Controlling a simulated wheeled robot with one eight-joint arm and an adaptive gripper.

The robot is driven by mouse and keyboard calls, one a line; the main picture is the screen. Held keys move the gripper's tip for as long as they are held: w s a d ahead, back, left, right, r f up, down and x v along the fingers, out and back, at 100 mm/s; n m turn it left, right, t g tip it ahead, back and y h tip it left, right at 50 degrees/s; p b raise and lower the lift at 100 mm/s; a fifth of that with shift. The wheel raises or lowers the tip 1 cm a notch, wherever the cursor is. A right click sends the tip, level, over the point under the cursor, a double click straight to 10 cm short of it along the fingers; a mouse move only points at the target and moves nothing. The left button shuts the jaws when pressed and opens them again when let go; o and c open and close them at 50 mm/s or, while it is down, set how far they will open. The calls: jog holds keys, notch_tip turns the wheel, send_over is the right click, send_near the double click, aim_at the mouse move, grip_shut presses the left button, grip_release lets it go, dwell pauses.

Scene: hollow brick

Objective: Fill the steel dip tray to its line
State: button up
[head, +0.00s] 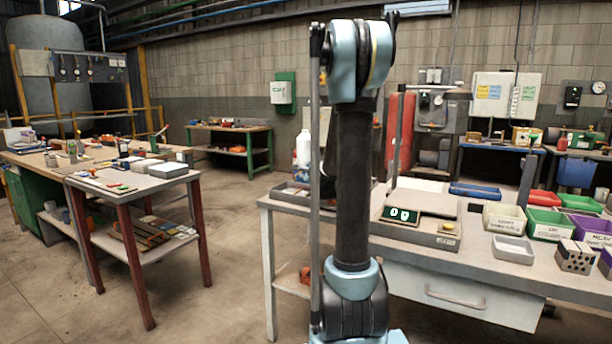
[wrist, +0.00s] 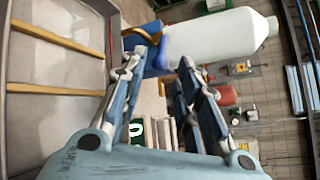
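A white bottle (wrist: 215,34) with a blue part (wrist: 150,50) at one end is at my fingertips in the wrist view. It runs sideways there, and that view is turned. A white bottle (head: 303,150) also shows upright in the head view, left of my arm. My gripper (wrist: 168,52) has its fingertips apart, close to the blue part; contact is unclear. My arm hides the gripper in the head view. A shallow grey tray (wrist: 128,12) with tan strips fills the left of the wrist view; I cannot tell any fill line or liquid. A green-faced display (head: 401,214) reads 00.
Another table (head: 130,183) stands at left, with open floor between.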

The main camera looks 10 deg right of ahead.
jog(key=v, duration=0.7)
jog(key=shift+a, duration=0.1)
